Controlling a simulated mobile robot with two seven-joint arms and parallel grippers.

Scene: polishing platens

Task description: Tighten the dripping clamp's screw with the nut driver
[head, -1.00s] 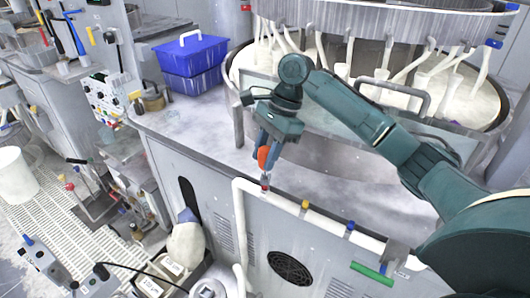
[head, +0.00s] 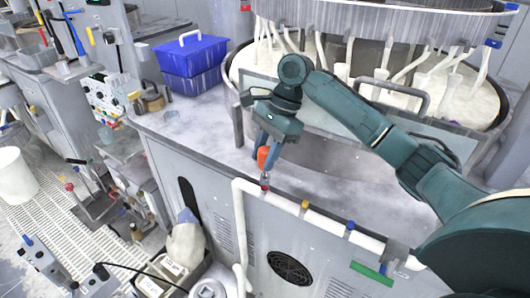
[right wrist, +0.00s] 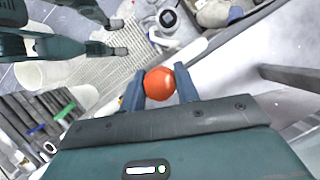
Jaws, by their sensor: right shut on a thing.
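My right gripper (head: 268,150) is shut on the orange handle of the nut driver (head: 264,159). The driver points down, its thin shaft ending at the red-marked clamp (head: 265,187) on the white pipe (head: 284,197). I cannot tell whether the tip is seated on the clamp's screw. In the right wrist view the round orange handle end (right wrist: 160,83) sits between the two fingers, hiding the shaft and clamp. A yellow-marked clamp (head: 305,204) and a blue-marked clamp (head: 350,226) sit further right along the pipe. No drip is clear at any clamp.
The pipe runs along the front of a grey machine cabinet (head: 215,215). Blue bins (head: 190,62) stand on its top at the back left, beside the large round polishing machine (head: 380,22). A white bucket (head: 14,172) stands at far left.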

